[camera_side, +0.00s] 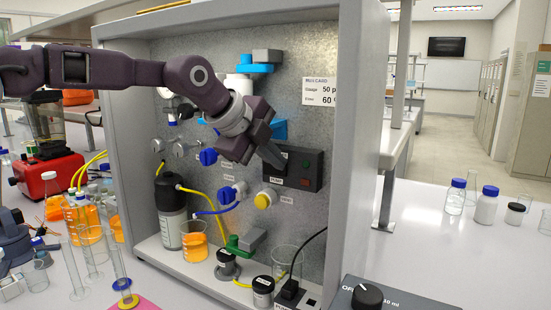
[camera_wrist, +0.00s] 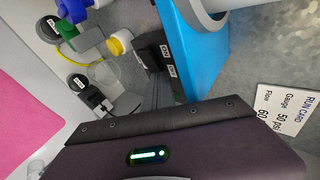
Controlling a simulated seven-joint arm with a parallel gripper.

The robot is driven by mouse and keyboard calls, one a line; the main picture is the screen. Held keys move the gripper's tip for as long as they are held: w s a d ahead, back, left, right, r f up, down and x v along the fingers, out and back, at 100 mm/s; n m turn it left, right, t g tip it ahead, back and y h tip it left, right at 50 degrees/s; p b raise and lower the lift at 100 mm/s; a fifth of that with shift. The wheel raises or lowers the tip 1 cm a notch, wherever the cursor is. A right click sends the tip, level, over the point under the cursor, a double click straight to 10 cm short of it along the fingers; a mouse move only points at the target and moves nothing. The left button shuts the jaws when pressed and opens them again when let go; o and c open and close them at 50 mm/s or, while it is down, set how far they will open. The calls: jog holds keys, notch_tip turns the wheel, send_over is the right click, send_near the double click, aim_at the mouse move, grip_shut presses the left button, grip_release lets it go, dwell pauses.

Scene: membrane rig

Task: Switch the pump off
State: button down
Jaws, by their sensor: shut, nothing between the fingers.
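The pump box (camera_side: 312,172) is a black switch box on the grey panel, with a label that seems to read PUMP. A dark green and a dull red spot show on its right part. In the wrist view the black box (camera_wrist: 150,52) is partly hidden, with small ON and OFF labels beside it. My gripper (camera_side: 279,163) is shut and empty, its tips at the left part of the box. The tips also show in the wrist view (camera_wrist: 160,92). The switch lever is hidden behind the fingers, and I cannot tell its position or whether they touch it.
A yellow knob (camera_side: 264,200) sits just below the box, and a blue-handled valve (camera_side: 229,194) to its left. A run card (camera_side: 318,92) hangs above. Beakers, an orange-filled beaker (camera_side: 194,243) and tubing stand below. The cabinet's right wall (camera_side: 358,150) bounds the space.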

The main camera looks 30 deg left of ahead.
jog(key=s+d+r, duration=0.2)
jog(key=s+r, duration=0.4)
jog(key=s, duration=0.5)
jog(key=shift+d+r, duration=0.25)
jog(key=shift+r, duration=0.15)
jog(key=s+a+f+n+g, duration=0.1)
jog(key=s+a+f+n, duration=0.3)
jog(key=s, duration=0.5)
jog(key=s+a+f+n+g+y, duration=0.1)
jog(key=s+a+f+n, duration=0.3)
jog(key=s+f+n, duration=0.4)
jog(key=s+a+f+n+g+y, duration=0.1)
jog(key=s+a+f+n, duration=0.3)
jog(key=s+n, duration=0.4)
jog(key=s+f, duration=0.1)
jog(key=s, duration=0.2)
jog(key=shift+a+f+g, duration=0.35)
jog(key=shift+f+g, duration=0.05)
